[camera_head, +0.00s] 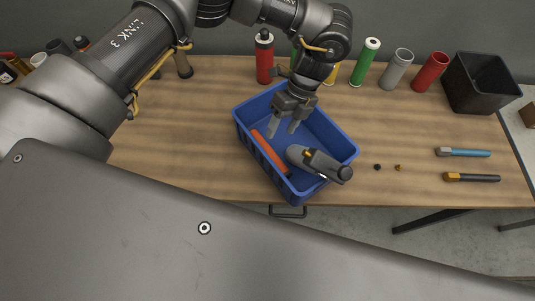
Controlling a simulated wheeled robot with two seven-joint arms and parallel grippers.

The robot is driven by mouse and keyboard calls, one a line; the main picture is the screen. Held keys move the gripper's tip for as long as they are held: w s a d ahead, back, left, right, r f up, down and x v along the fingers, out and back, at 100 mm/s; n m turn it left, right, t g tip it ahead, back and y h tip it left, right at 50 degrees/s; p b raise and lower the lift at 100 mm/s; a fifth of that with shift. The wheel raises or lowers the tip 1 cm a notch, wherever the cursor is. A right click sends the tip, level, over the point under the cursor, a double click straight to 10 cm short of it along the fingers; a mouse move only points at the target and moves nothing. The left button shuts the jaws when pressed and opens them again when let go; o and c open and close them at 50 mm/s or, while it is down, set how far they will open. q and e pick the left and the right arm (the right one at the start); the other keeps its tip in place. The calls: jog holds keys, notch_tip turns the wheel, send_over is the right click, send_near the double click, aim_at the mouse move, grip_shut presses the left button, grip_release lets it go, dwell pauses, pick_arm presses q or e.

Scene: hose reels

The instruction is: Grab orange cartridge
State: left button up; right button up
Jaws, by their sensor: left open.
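The orange cartridge (271,152) is a thin stick lying along the left inner side of the blue bin (345,150). My left gripper (282,130) points down into the bin from the back, with its two fingers apart and nothing visible between them. Its fingertips are just above and behind the cartridge, and I cannot tell whether they touch it. A grey and black tool (320,163) lies in the right front part of the bin, beside the cartridge. My right gripper is not in view.
The bin stands on a wooden table (190,140). Along the back stand a red bottle (264,60), a green tube (365,62), a grey tube (396,70), a red tube (430,72) and a black bin (480,85). Two small tools (463,153) (471,177) lie right. Table left of the bin is clear.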

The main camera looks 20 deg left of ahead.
aim_at(270, 150)
pick_arm(q)
jog(key=shift+t+y, duration=0.4)
jog(key=shift+t, duration=0.1)
jog(key=b+x, duration=0.1)
jog(key=x, duration=0.1)
jog(key=w+b+x, duration=0.1)
jog(key=b+x, duration=0.1)
jog(key=x, duration=0.1)
jog(key=shift+f, duration=0.4)
jog(key=shift+s+b+x, duration=0.1)
jog(key=shift+b+x, duration=0.6)
jog(key=shift+x, duration=0.7)
jog(key=shift+s+b+x, duration=0.15)
jog(key=shift+b+x, duration=0.5)
jog(key=shift+x, duration=0.75)
jog(key=shift+s+r, duration=0.1)
jog(key=shift+r, duration=0.05)
jog(key=c, duration=0.8)
jog(key=shift+r, duration=0.15)
